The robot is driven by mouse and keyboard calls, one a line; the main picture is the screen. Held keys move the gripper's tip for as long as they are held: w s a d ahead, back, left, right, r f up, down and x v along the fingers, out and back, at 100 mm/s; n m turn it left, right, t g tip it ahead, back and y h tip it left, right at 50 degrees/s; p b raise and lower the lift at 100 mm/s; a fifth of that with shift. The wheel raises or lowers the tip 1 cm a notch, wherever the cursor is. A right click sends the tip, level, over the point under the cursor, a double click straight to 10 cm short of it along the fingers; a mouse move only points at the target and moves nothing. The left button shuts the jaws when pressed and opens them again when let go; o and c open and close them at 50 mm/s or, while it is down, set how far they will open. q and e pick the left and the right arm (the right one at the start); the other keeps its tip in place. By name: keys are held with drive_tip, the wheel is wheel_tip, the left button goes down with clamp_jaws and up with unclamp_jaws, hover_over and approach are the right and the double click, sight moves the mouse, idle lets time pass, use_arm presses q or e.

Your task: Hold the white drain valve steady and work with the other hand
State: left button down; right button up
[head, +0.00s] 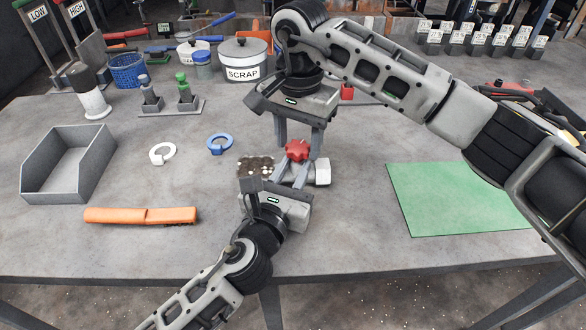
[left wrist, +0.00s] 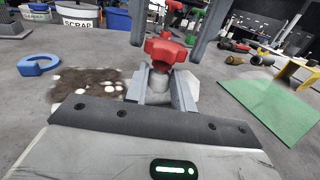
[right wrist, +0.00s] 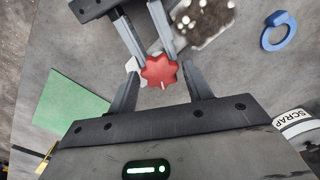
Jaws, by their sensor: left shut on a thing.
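The white drain valve (head: 322,172) has a red star-shaped knob (head: 297,150) on top and sits near the table's middle. My left gripper (head: 291,174) comes in from the front and is shut on the valve body below the knob, as the left wrist view (left wrist: 163,84) shows. My right gripper (head: 298,148) points down from behind, its fingers apart on either side of the knob. In the right wrist view the knob (right wrist: 158,71) lies between the open fingers, with a gap on each side. Much of the valve body is hidden by the left fingers.
A dark dirt patch with pale stones (head: 256,166) lies left of the valve. A blue ring (head: 220,150), a white ring (head: 155,158), an orange bar (head: 140,215) and a grey bin (head: 62,195) are further left. A green mat (head: 455,200) lies right. A SCRAP pot (head: 243,88) stands behind.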

drive_tip(key=shift+o, duration=0.6)
drive_tip(key=shift+r, duration=0.1)
drive_tip(key=shift+r, duration=3.45)
